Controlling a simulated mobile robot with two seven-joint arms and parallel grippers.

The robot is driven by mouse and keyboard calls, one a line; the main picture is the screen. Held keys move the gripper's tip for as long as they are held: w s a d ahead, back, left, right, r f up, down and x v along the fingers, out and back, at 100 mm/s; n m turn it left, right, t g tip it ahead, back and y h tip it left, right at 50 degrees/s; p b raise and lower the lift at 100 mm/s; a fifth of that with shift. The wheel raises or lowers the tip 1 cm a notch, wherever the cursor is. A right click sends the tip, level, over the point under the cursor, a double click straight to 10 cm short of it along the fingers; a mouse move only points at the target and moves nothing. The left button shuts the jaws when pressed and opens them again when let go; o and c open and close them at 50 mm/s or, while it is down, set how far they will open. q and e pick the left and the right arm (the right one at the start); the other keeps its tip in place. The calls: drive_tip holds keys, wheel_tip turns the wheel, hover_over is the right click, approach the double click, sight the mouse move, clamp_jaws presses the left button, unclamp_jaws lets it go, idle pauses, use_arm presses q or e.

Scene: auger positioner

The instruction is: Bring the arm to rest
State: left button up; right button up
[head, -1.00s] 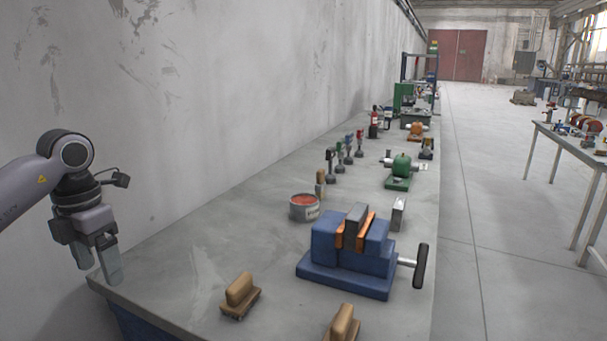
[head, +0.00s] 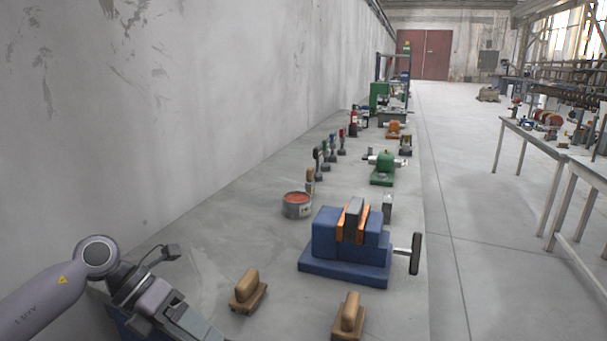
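My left arm comes in at the lower left of the head view, over the near left corner of the bench. Its gripper (head: 195,328) points down and right and is cut by the bottom edge, so its fingertips are hidden. No object shows in the visible part of it. My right gripper is not in view.
A grey bench (head: 215,250) runs along the wall. It bears a blue vise (head: 345,245), two wooden-handled brushes (head: 248,290) (head: 348,318), a can of red paint (head: 297,204) and several tools farther back. Open floor (head: 465,220) lies right of it.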

use_arm(q)
drive_tip(key=s+d+r+n+t+h, duration=0.1)
drive_tip(key=s+d+n+t+h, duration=0.3)
drive_tip(key=d+h, duration=0.5)
drive_tip(key=s+a+f+n+t+y, duration=0.2)
drive_tip(key=a+f+n+t+y, duration=0.25)
drive_tip(key=n, duration=0.65)
drive_tip(key=s+a+f+n+t+y+p, duration=0.1)
drive_tip(key=s+f+n+t+y, duration=0.15)
drive_tip(key=f+n+y, duration=0.45)
drive_tip(key=s+a+f+n+t+y, duration=0.1)
drive_tip(key=a+f+n+t+y, duration=0.45)
drive_tip(key=n, duration=0.85)
drive_tip(key=s+f+n+g, duration=0.3)
drive_tip(key=s+f+g, duration=0.2)
drive_tip(key=s+f, duration=0.2)
drive_tip(key=shift+s+d+f+h, duration=0.25)
drive_tip(key=shift+d+f+h, duration=0.05)
drive_tip(key=shift+f+h, duration=0.15)
